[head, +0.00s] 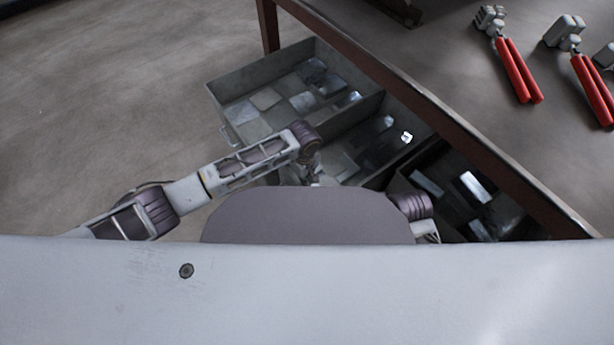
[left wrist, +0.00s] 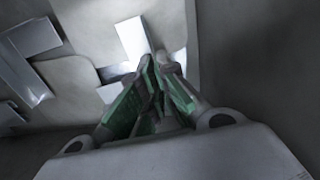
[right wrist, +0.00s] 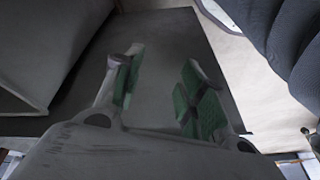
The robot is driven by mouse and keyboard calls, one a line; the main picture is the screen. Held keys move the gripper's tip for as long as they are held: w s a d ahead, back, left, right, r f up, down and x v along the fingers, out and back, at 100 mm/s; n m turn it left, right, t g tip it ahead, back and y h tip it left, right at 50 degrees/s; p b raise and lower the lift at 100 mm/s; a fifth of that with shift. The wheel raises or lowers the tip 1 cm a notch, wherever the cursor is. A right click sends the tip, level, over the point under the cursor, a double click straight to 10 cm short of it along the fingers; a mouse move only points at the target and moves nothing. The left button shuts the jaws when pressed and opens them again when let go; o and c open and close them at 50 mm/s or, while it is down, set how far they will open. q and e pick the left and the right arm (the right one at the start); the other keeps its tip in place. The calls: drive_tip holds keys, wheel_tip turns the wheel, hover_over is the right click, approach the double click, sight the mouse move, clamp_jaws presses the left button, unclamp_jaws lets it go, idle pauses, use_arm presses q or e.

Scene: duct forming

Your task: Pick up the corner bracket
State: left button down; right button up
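Bright flat metal pieces, which may be the corner brackets, lie in the open drawers below the table in the head view. In the left wrist view a bright angled strip (left wrist: 133,38) lies just beyond the fingertips of my left gripper (left wrist: 157,63). These fingers are drawn close together. I cannot tell whether the strip is pinched between them or lies behind them. In the head view my left gripper (head: 314,176) reaches down at the drawers, partly hidden by my own body. My right gripper (right wrist: 163,60) is open and empty; the head view hides its fingers.
The grey left drawer (head: 228,95) holds several flat plates, and more metal parts lie in the dark right drawer (head: 400,183). The table edge (head: 440,110) overhangs the drawers. Red-handled tools (head: 518,70) lie on top. Floor at left is clear. A drawer wall (left wrist: 215,60) stands beside my left gripper.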

use_arm(q)
drive_tip(key=shift+r+p, duration=0.35)
drive_tip(key=shift+r, duration=0.45)
wheel_tip(320, 180, up, 8)
drive_tip(key=p, duration=0.3)
drive_tip(key=shift+r, duration=0.15)
use_arm(e)
drive_tip(key=shift+g, duration=0.5)
drive_tip(key=f, duration=0.3)
drive_tip(key=d+f, duration=0.1)
drive_tip(key=f, duration=0.1)
drive_tip(key=shift+s+f, duration=0.15)
drive_tip(key=shift+s, duration=0.1)
use_arm(q)
drive_tip(key=shift+r, duration=0.1)
use_arm(e)
drive_tip(key=shift+f+h, duration=0.1)
drive_tip(key=shift+h, duration=0.2)
